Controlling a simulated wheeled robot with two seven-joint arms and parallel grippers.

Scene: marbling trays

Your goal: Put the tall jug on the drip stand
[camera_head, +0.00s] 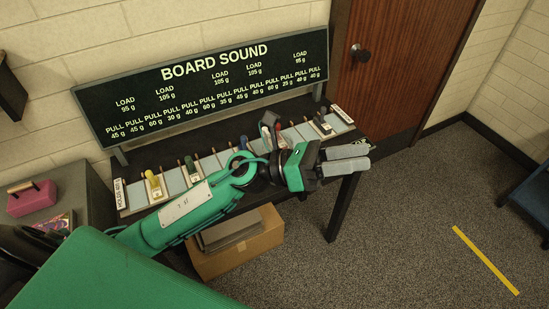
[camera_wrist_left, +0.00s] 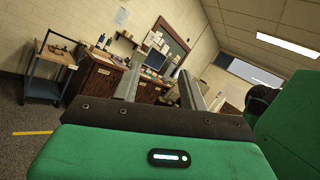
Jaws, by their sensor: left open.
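I cannot make out a tall jug or a drip stand in either view. My left gripper (camera_head: 358,158) is in front of the right end of the dark table, with two grey fingers apart and nothing between them. In the left wrist view the same open fingers (camera_wrist_left: 160,85) point across the room, tilted, toward distant furniture. My right gripper is in neither view.
A dark table (camera_head: 345,195) holds a row of pale plates with small coloured items, under a "BOARD SOUND" board (camera_head: 205,85). A cardboard box (camera_head: 240,252) is underneath. A pink box (camera_head: 31,198) is at left. The wrist view shows a cart (camera_wrist_left: 43,85). Carpet at right is mostly clear.

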